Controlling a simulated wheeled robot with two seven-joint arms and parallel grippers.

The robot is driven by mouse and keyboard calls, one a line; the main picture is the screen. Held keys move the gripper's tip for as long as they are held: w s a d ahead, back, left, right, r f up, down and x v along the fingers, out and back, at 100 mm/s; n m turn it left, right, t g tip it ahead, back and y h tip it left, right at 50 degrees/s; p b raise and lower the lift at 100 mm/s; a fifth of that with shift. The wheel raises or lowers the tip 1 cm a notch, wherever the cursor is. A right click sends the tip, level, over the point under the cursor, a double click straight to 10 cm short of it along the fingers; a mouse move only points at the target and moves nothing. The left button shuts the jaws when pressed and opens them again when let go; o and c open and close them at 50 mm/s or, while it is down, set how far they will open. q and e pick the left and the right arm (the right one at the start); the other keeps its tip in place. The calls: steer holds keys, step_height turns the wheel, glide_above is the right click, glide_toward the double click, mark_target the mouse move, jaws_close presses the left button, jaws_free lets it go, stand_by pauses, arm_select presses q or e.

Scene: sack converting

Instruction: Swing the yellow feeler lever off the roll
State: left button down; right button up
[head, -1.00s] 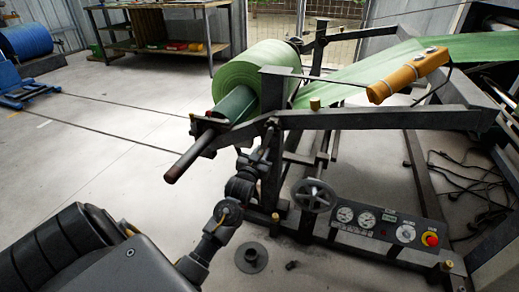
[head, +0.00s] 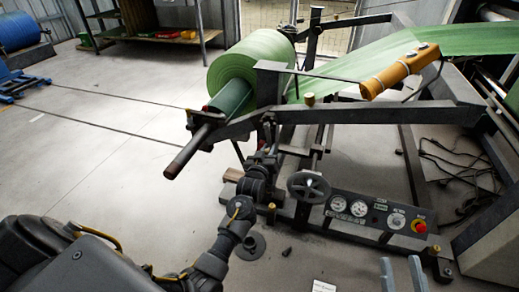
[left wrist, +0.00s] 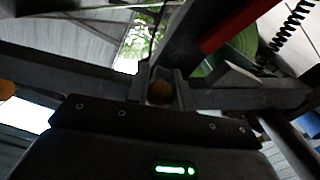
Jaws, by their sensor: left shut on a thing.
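The green roll (head: 241,61) sits on a dark shaft in the unwind stand. My left gripper (head: 268,122) is at the near side arm of the stand, just below and right of the roll core. In the left wrist view, its fingers (left wrist: 160,92) are shut around a small yellow knob (left wrist: 159,93). The knob seems to be the end of the yellow feeler lever; the rest of the lever is hidden, and I cannot tell whether it touches the roll. My right gripper (head: 402,274) shows only two spread fingertips at the bottom edge, open and empty.
An orange pendant box (head: 400,72) sits over the green web (head: 440,42). A handwheel (head: 308,186) and gauge panel (head: 375,215) are low on the stand. Cables lie right; the floor at left is mostly clear.

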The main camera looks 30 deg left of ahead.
arm_select(q)
steer(key=shift+d, duration=0.15)
steer(key=c, duration=1.2)
jaws_free()
steer(key=shift+s, duration=0.25)
steer(key=s+d+p, duration=0.1)
steer(key=s+p, duration=0.1)
steer(key=s, duration=0.8)
steer(key=shift+d+p, duration=0.3)
steer(key=shift+d, duration=0.1)
arm_select(e)
step_height(320, 180, down, 7)
steer(key=w+d+m+g+h, duration=0.1)
steer(key=g+h, duration=0.3)
steer(key=shift+w+d, duration=0.2)
steer(key=shift+d, duration=0.15)
